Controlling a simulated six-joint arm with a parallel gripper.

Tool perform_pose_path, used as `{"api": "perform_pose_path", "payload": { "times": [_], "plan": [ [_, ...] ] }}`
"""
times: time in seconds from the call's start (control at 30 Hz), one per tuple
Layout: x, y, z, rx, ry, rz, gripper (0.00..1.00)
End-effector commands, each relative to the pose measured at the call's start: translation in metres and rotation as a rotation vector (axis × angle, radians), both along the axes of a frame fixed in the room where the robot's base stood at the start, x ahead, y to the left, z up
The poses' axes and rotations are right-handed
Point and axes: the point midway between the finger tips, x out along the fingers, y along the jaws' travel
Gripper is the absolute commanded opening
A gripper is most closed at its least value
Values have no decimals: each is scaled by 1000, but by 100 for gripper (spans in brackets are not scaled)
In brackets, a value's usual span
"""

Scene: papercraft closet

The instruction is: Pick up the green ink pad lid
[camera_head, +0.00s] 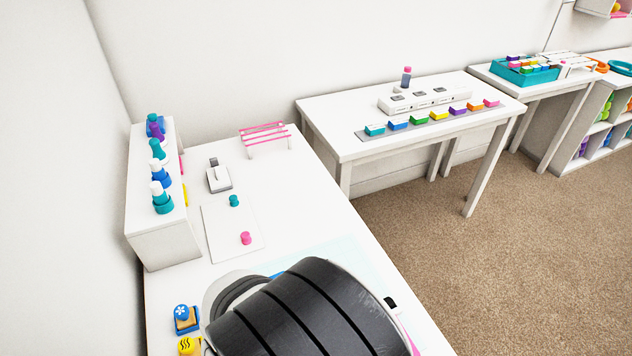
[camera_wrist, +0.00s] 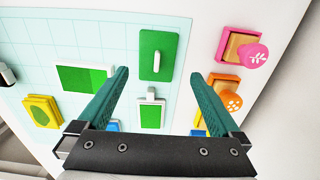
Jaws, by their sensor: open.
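A green slab with a small raised grip, which looks like the green ink pad lid (camera_wrist: 150,43), lies flat on the pale blue gridded mat (camera_wrist: 117,22) in the wrist view. My gripper (camera_wrist: 160,74) is open and empty; its two teal fingers point toward the lid, one on either side of its near end in the picture. I cannot tell how high they are above it. A green pad with a pale border (camera_wrist: 83,78) lies to the left. A smaller green piece with a white clip (camera_wrist: 151,117) lies between the fingers. In the head view my arm hides this area.
Pink (camera_wrist: 241,46) and orange (camera_wrist: 226,92) stamps on wooden blocks stand at the right, near the table edge. A yellow pad (camera_wrist: 42,111) lies at the left. Blue pieces are partly hidden behind my gripper. The head view shows a white shelf with bottles (camera_head: 160,233) at the left.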

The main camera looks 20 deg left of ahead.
Motion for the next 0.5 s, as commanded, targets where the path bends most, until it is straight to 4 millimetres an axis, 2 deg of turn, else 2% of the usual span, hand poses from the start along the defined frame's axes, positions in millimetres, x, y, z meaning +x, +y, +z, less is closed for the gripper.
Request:
{"api": "perform_pose_path", "payload": {
  "times": [0.1,0.2,0.43,0.47,0.5],
  "plan": [
    [3,-6,-25,-6,3,-2,100],
    [3,-4,-40,-4,2,-1,100],
    [3,-4,-44,-1,1,-1,100],
    [3,-4,-44,-1,1,-1,98],
    [3,-4,-44,-1,0,-1,91]
  ]
}}
